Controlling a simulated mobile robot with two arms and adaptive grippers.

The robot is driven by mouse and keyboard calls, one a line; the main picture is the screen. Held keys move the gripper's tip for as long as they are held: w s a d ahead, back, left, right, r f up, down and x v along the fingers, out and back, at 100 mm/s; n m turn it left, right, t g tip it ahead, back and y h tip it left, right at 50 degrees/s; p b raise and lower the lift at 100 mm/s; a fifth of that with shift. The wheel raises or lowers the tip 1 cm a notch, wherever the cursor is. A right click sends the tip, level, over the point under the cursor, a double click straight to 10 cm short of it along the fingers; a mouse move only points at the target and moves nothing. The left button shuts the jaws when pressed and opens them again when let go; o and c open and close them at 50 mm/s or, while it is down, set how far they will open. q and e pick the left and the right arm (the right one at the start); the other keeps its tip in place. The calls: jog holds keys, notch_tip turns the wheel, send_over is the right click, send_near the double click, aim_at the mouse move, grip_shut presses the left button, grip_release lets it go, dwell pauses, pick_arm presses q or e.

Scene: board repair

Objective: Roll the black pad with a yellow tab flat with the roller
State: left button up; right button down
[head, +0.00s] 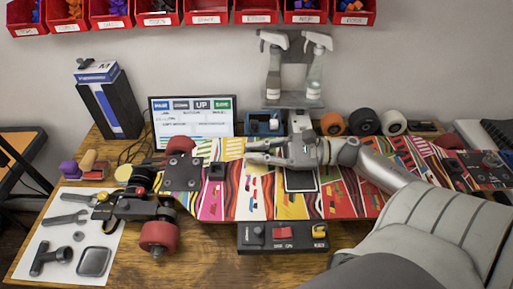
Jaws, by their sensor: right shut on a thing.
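My right gripper (262,151) reaches in from the right, over the middle of the patterned skateboard deck (240,198), fingers to the left. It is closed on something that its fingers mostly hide. A dark rectangular panel with a pale outline (300,181) lies on the deck just below the gripper; no yellow tab shows on it. A dark tray (283,238) at the deck's near edge holds a red piece and a yellow piece (320,230). I cannot pick out the roller for certain. My left gripper is not in view.
A black truck with a red wheel (158,235) stands at the deck's left end. A white mat (66,235) carries wrenches and other tools. A screen (192,122), spray bottles (273,75) and loose wheels (364,121) stand behind. Bare wood shows at front left.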

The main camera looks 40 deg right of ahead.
jog(key=shift+s+a+f, duration=0.15)
jog(key=shift+f, duration=0.15)
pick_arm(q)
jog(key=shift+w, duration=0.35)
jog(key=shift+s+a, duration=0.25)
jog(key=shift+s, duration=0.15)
pick_arm(e)
jog(key=c, duration=1.3)
grip_release()
